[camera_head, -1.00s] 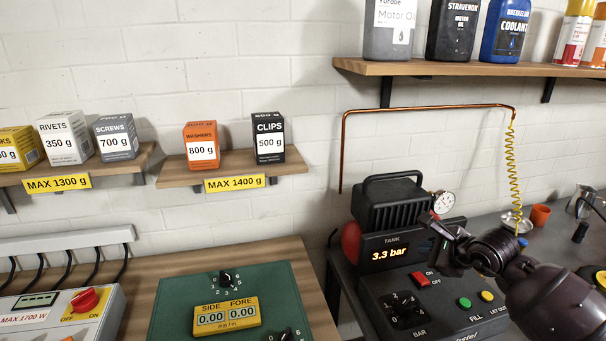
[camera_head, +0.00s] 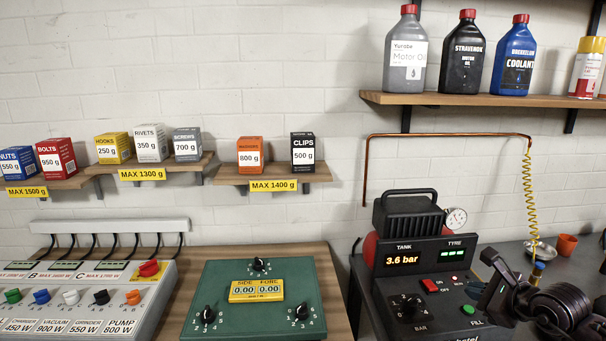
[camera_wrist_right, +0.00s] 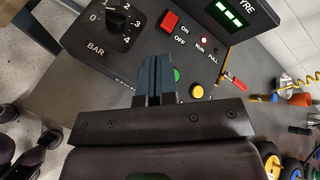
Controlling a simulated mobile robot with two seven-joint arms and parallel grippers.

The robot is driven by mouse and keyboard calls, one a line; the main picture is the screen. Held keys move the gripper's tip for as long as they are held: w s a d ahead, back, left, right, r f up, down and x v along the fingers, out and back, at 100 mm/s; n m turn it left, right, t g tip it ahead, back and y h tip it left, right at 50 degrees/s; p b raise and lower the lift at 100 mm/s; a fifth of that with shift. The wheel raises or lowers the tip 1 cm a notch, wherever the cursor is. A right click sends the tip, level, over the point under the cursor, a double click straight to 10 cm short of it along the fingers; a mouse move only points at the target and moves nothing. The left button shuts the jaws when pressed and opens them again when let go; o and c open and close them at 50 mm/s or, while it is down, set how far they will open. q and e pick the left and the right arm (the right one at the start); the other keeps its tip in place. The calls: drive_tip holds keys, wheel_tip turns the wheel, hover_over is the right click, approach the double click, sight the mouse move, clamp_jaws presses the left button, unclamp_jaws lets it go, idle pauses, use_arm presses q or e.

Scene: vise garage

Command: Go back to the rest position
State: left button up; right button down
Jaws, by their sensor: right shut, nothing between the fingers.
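My right gripper (camera_head: 490,262) is in front of the right side of the compressor (camera_head: 415,265) in the head view. In the right wrist view its dark fingers (camera_wrist_right: 153,78) are together and empty, over the panel near the green FILL button (camera_wrist_right: 176,75). I cannot tell from these views whether it touches the panel. The TANK display (camera_head: 403,260) reads 3.6 bar. The TYRE display is lit, but its value is not legible. My left gripper is in no view.
Left of the compressor are a green control box (camera_head: 255,300) and a grey power strip panel (camera_head: 85,300). Wall shelves hold weight-marked boxes (camera_head: 302,152) and bottles (camera_head: 515,60). A yellow coiled hose (camera_head: 528,200) hangs near an orange cup (camera_head: 566,245).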

drive_tip(key=s+a+r+m+t+y, duration=0.2)
drive_tip(key=a+r+m+t+y, duration=0.45)
drive_tip(key=m, duration=0.75)
drive_tip(key=s+f+m+h, duration=0.3)
drive_tip(key=f+m, duration=0.2)
drive_tip(key=m, duration=0.3)
drive_tip(key=s+d+f+m+g+h, duration=0.1)
drive_tip(key=s+f+m+h, duration=0.1)
drive_tip(key=f+m, duration=0.4)
drive_tip(key=s+f+m+h, duration=0.3)
drive_tip(key=f+m+h, duration=0.2)
drive_tip(key=m, duration=0.5)
drive_tip(key=shift+s+d+f, duration=0.35)
drive_tip(key=shift+f, duration=0.25)
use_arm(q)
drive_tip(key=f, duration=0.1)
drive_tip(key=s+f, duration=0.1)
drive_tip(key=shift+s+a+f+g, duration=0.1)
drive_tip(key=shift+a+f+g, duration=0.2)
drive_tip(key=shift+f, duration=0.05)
use_arm(e)
drive_tip(key=s+a+f+m+g, duration=0.2)
drive_tip(key=s+f+m, duration=0.2)
drive_tip(key=s+f, duration=0.3)
drive_tip(key=s+a+f+m+g, duration=0.2)
drive_tip(key=s+f, duration=0.5)
drive_tip(key=s, duration=0.4)
drive_tip(key=shift+s+f+m+g+h, duration=0.15)
drive_tip(key=shift+s+m+g+h, duration=0.25)
drive_tip(key=shift+m+g, duration=0.55)
